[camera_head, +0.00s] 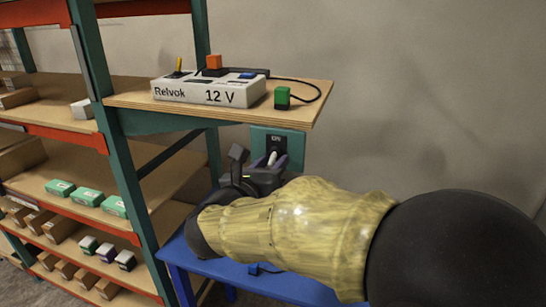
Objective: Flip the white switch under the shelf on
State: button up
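The white switch (272,158) is a small lever on a dark plate, set in a teal panel (259,138) below the wooden shelf. A small dark label with pale lettering sits above the lever. My gripper (276,163) is at the lower part of this panel, right at the switch in the picture. Its dark fingers overlap the switch area, and I cannot tell whether they touch the lever. The finger gap is too small to make out. The lower part of the plate is hidden behind my gripper.
On the shelf (300,116) above stand a white box (208,92) marked "Relvok 12 V", with coloured controls, and a green block (282,98) on a black cable. A blue table (290,287) is below my arm. A rack (122,165) with small boxes stands left.

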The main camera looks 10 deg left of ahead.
grip_shut()
